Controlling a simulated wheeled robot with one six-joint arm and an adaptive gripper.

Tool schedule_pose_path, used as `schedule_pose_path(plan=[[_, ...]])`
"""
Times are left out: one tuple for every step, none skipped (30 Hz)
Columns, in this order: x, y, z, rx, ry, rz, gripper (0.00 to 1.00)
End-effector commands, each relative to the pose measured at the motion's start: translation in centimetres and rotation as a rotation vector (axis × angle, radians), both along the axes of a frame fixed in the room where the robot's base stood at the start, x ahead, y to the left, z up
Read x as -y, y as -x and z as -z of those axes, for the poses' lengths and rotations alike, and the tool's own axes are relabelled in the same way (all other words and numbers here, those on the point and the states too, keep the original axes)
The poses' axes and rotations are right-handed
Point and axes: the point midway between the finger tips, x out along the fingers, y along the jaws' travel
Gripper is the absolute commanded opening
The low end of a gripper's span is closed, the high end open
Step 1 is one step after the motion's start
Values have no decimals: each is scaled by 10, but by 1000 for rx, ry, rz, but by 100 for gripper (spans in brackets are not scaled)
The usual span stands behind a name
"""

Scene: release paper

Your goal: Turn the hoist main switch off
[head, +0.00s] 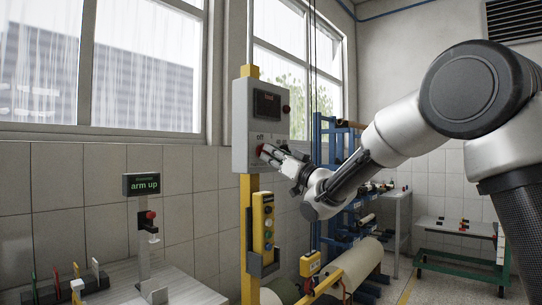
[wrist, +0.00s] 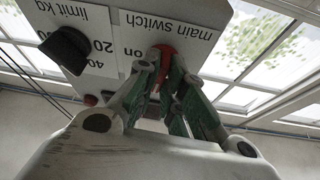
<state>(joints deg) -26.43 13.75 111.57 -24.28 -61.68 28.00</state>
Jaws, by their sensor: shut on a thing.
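The hoist's grey control box (head: 241,125) is mounted on a yellow post at the centre of the head view. Its red main switch knob (head: 260,150) sits low on the front face, below an "off" label. My gripper (head: 265,153) reaches in from the right and its fingers are closed around the knob. In the wrist view the box shows upside down, with "main switch" and "on" printed near the red knob (wrist: 166,50). The green-padded fingers (wrist: 163,85) are on it and hide much of it. The knob's exact angle cannot be told.
A black limit knob (wrist: 65,50) is beside the switch. A yellow pendant (head: 263,222) hangs below the box. An "arm up" sign (head: 147,184) stands on the left table (head: 190,285). Blue shelving (head: 325,195) with rolls is behind my arm.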

Motion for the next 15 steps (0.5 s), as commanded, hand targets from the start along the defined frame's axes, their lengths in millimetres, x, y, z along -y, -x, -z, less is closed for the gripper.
schedule_pose_path(plan=[[0,-1,2,15,16,0,0],[0,-1,2,25,25,0,0],[0,-1,2,38,35,0,0],[0,-1,2,47,41,1,0],[0,-1,2,55,47,0,0],[0,-1,2,65,54,0,0],[0,-1,2,71,59,0,0],[1,-1,2,76,63,1,0],[1,-1,2,82,67,0,0],[1,-1,2,85,70,1,0],[1,-1,2,88,73,1,0],[1,-1,2,91,75,1,0],[0,-1,2,94,77,0,0],[0,-1,2,94,77,0,0],[0,-1,2,96,79,0,0]])
